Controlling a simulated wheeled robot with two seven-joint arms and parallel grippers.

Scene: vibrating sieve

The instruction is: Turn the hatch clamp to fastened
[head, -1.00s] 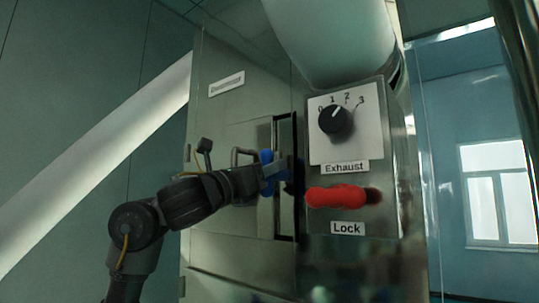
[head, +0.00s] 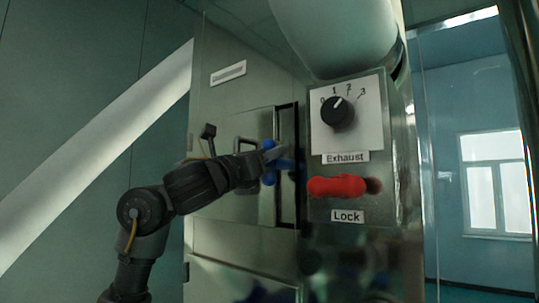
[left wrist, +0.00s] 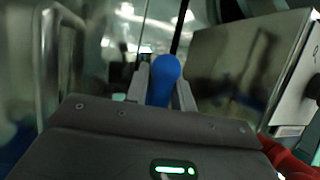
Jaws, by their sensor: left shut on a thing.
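The hatch clamp has a blue handle (head: 268,178), which sits at the edge of the metal hatch, left of the dark vertical gap. My left gripper (head: 277,163) is at the blue handle and partly covers it in the head view. In the left wrist view the blue handle (left wrist: 163,78) stands between the two fingers of my left gripper (left wrist: 160,92), which are shut on it. The clamp's base is hidden behind the gripper. My right gripper is not in view.
Right of the clamp is a metal box with a black Exhaust knob (head: 338,112) and a red Lock handle (head: 337,186). A large pale pipe (head: 335,35) hangs above.

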